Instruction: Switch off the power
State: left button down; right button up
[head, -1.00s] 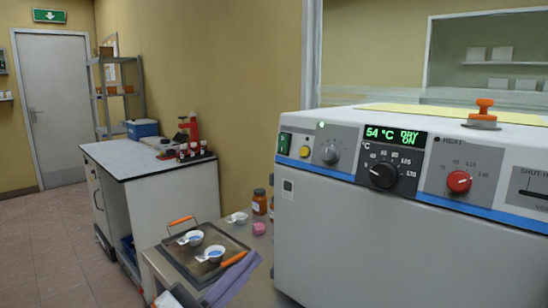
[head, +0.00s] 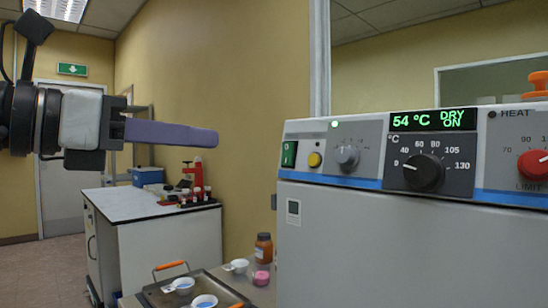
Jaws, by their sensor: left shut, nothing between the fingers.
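The grey and white oven (head: 400,240) stands on the right with a control panel along its top front. A green rocker power switch (head: 289,154) is at the panel's left end, beside a yellow button (head: 314,160). The display (head: 433,120) is lit and reads 54 °C DRY ON, and a small lamp (head: 334,124) glows green. My left gripper (head: 214,138) comes in from the left, its purple fingers shut and empty. In the picture its tips lie left of the switch and slightly higher, with a visible gap. My right gripper is not in view.
A grey knob (head: 347,157), a black temperature dial (head: 424,172) and a red limit knob (head: 534,164) are on the panel. A tray (head: 215,285) with small cups, a brown jar (head: 264,246) and a pink item (head: 261,276) are below. A white-topped cabinet (head: 150,212) stands behind.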

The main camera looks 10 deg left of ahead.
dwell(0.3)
pick_arm(q)
jog(key=p, duration=0.2)
send_near(287, 147)
jog(key=x, duration=0.5)
jog(key=shift+d, duration=0.1)
jog(key=shift+w+d+f, duration=0.1)
jog(key=shift+w+d, duration=0.25)
jog(key=shift+w, duration=0.2)
